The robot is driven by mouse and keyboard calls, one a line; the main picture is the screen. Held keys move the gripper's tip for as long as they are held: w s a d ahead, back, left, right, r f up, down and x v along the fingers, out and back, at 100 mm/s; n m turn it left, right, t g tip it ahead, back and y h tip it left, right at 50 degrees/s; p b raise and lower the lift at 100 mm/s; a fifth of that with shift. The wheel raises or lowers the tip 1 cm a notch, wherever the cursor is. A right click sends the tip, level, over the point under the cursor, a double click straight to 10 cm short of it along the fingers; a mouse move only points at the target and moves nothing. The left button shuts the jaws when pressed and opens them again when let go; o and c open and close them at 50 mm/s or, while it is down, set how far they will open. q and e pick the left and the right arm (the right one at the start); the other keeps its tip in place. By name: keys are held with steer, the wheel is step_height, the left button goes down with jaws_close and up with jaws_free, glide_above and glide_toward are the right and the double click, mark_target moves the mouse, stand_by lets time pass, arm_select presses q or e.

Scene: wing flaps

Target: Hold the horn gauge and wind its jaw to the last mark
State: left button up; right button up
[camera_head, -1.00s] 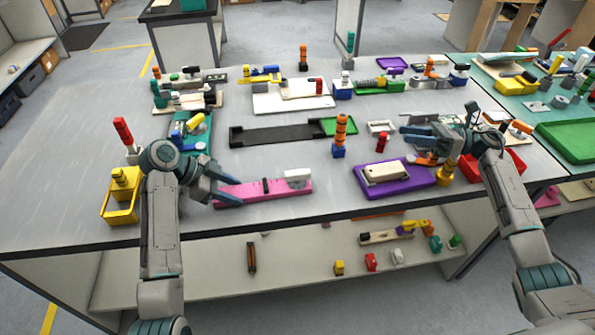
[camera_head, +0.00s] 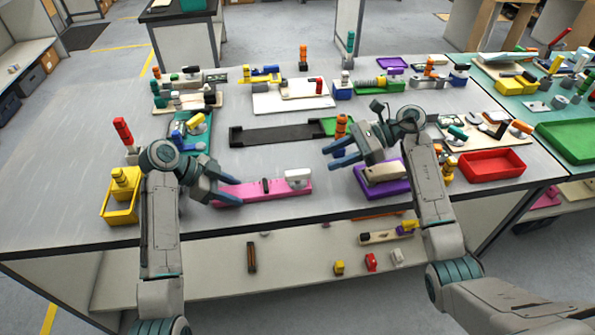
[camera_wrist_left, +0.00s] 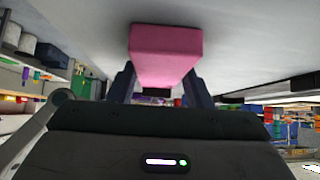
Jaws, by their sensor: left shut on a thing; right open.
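A long pink bar (camera_head: 274,194), which I take to be the horn gauge, lies on the table near its front edge. It has a small dark piece near its middle and a white block (camera_head: 297,176), apparently its jaw, near its right end. My left gripper (camera_head: 232,190) is shut on the bar's left end. In the left wrist view, the pink end (camera_wrist_left: 165,55) sits between the two fingers. My right gripper (camera_head: 331,158) is open and empty, to the right of the white block and a little above it in the picture. Its fingers point left. Any marks on the bar are too small to read.
A purple tray (camera_head: 366,190) with a beige piece lies under and beside my right gripper. An orange-topped peg (camera_head: 341,122) stands just behind its fingers. A black tray (camera_head: 270,134) lies behind the bar. A yellow bin (camera_head: 119,212) is at left, a red tray (camera_head: 490,165) at right.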

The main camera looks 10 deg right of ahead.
mark_target(298, 172)
steer(key=x, duration=1)
steer(key=shift+a, duration=0.2)
jaws_close()
